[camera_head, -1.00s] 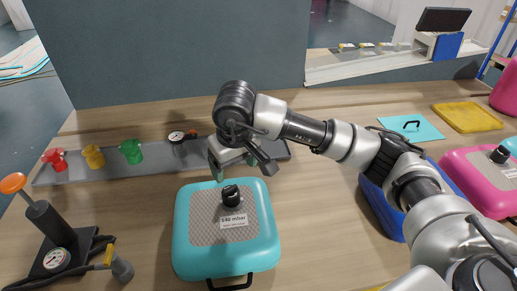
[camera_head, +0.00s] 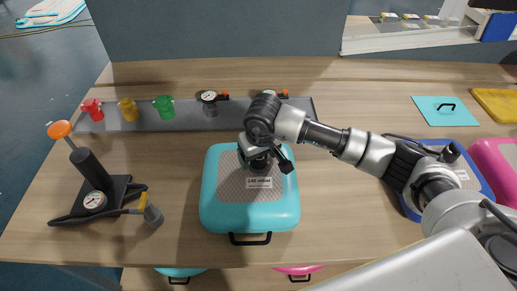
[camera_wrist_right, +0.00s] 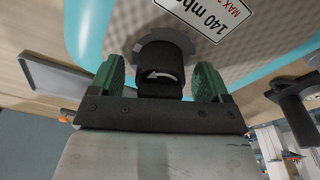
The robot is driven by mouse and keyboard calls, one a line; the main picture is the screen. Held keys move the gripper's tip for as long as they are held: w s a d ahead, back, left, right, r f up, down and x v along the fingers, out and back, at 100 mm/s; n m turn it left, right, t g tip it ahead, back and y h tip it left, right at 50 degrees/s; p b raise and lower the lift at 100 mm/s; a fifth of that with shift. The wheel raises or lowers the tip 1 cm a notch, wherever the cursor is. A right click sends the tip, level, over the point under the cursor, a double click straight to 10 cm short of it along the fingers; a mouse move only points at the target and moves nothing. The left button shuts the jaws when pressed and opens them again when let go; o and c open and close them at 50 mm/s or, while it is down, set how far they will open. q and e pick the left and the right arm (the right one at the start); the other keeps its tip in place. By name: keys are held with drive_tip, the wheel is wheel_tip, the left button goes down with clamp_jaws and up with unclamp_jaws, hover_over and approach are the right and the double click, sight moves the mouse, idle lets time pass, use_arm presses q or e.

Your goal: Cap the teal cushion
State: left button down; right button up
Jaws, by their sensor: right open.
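The teal cushion (camera_head: 250,212) lies flat on the wooden bench, with a grey textured top, a pressure label and a black front handle. My right gripper (camera_head: 258,163) is over the back part of its top and hides the valve there in the head view. In the right wrist view, a black round valve piece (camera_wrist_right: 158,62) with a white curved arrow stands on the cushion. The right gripper's green fingers (camera_wrist_right: 158,78) are open, one on each side of it, with small gaps. My left gripper is not in view.
A grey rail (camera_head: 235,112) behind the cushion carries red (camera_head: 92,108), yellow (camera_head: 128,109) and green (camera_head: 164,107) fittings and gauges. A hand pump (camera_head: 92,175) with a hose stands left.

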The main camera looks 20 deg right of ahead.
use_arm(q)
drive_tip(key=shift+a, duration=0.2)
use_arm(e)
drive_tip(key=c, duration=1)
drive_tip(key=shift+f+n+b, duration=0.1)
drive_tip(key=shift+n+b, duration=0.8)
drive_tip(key=shift+b, duration=0.2)
drive_tip(key=shift+n+y+b, duration=0.3)
drive_tip(key=shift+n+b, duration=1.35)
drive_tip(key=shift+n, duration=0.05)
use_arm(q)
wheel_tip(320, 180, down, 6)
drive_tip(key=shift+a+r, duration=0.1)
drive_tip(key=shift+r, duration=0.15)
use_arm(e)
drive_tip(key=o, duration=1)
drive_tip(key=shift+r, duration=0.2)
